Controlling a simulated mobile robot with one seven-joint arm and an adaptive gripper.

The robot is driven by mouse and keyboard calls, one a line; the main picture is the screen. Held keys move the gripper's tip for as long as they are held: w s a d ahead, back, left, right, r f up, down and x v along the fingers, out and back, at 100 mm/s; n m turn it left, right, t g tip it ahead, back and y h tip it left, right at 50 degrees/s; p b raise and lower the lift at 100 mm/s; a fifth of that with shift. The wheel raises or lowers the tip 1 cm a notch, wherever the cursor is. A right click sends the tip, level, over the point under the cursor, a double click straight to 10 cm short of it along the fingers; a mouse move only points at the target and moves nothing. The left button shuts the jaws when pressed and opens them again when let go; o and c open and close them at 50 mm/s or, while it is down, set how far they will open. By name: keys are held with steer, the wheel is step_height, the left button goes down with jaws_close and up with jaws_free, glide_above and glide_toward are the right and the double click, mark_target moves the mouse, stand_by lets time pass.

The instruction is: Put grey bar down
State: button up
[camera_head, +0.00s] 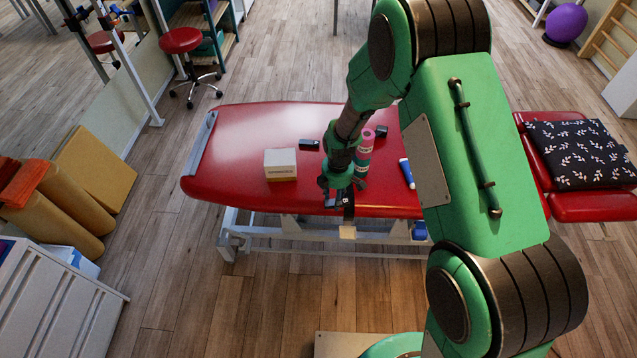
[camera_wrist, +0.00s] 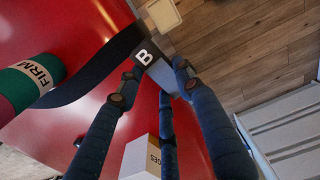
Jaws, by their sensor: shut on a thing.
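My gripper (camera_head: 345,190) is low over the front edge of the red treatment table (camera_head: 235,165). In the wrist view my gripper (camera_wrist: 160,80) has its blue fingers closed around a grey bar (camera_wrist: 147,54) with a white letter B on its dark end. The bar is mostly hidden in the head view. I cannot tell whether it touches the red top. A dark curved band (camera_wrist: 95,72) lies beside the bar in the wrist view.
A white box (camera_head: 280,164) stands left of my gripper. A pink and green roll (camera_head: 364,150) stands close behind it. Small black items (camera_head: 309,144) and a blue tube (camera_head: 406,172) lie nearby. The table's left part is clear. A patterned pillow (camera_head: 580,152) lies right.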

steer(key=w+a+r+m+p, duration=0.2)
steer(key=a+r+p, duration=0.6)
steer(key=a, duration=0.7)
step_height(320, 180, up, 2)
steer(key=shift+w+r+p, duration=0.1)
steer(key=shift+w+p, duration=0.2)
steer(key=shift+w, duration=0.25)
steer(key=shift+w, duration=0.1)
glide_above(279, 155)
steer(key=shift+a+f, duration=0.1)
steer(key=shift+f, duration=0.7)
steer(key=shift+f, duration=1.75)
steer(key=shift+f, duration=0.1)
